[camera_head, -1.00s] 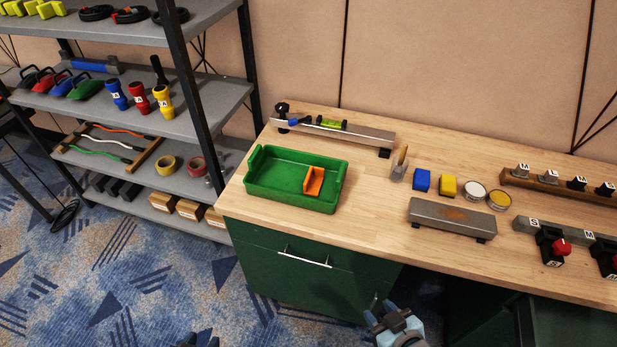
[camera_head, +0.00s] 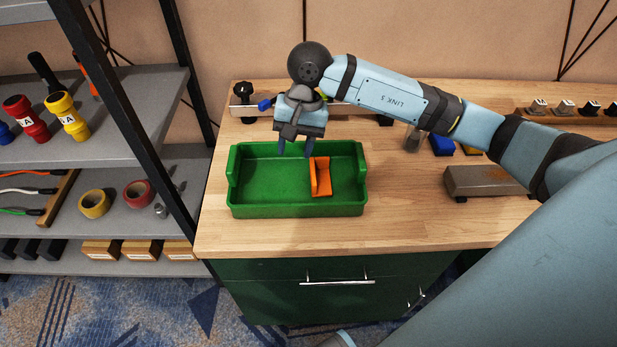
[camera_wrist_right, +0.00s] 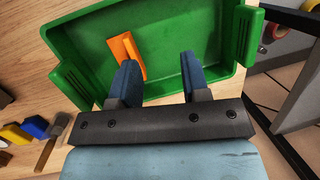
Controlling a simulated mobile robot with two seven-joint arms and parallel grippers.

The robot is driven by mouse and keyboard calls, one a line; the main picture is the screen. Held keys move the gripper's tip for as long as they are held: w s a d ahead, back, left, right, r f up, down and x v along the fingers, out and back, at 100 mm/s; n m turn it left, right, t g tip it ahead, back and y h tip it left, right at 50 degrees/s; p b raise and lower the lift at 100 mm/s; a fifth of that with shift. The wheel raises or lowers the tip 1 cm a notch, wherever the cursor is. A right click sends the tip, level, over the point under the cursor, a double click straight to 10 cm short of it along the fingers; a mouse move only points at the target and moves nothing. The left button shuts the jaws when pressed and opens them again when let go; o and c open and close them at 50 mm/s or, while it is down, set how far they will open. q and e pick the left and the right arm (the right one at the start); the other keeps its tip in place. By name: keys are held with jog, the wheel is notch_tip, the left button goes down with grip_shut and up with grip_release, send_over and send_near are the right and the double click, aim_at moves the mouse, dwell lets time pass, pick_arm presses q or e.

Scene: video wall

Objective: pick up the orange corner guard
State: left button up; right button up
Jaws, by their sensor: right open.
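The orange corner guard (camera_head: 320,178) stands in the right half of the green tray (camera_head: 297,210) on the wooden bench. My right gripper (camera_head: 295,150) points down over the back part of the tray, left of and behind the guard. In the right wrist view my right gripper (camera_wrist_right: 160,82) is open with nothing between its fingers. My left gripper does not show.
A level on a metal bar (camera_head: 250,108) lies behind the tray. A shelf (camera_head: 130,190) stands at the left. The bench in front of the tray (camera_head: 300,235) is clear.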

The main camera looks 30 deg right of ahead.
jog(key=w+d+n+h, duration=0.1)
jog(key=w+d+h, duration=0.2)
jog(key=d, duration=0.3)
send_over(313, 169)
jog(key=w, duration=0.1)
jog(key=shift+t, duration=0.4)
notch_tip(313, 169, down, 6)
jog(key=shift+f+b, duration=0.2)
jog(key=shift+b, duration=0.15)
jog(key=shift+s+f, duration=0.25)
jog(key=shift+f, duration=1.25)
jog(key=shift+s+f, duration=0.2)
jog(key=shift+f, duration=1.25)
jog(key=shift+c, duration=0.4)
grip_shut()
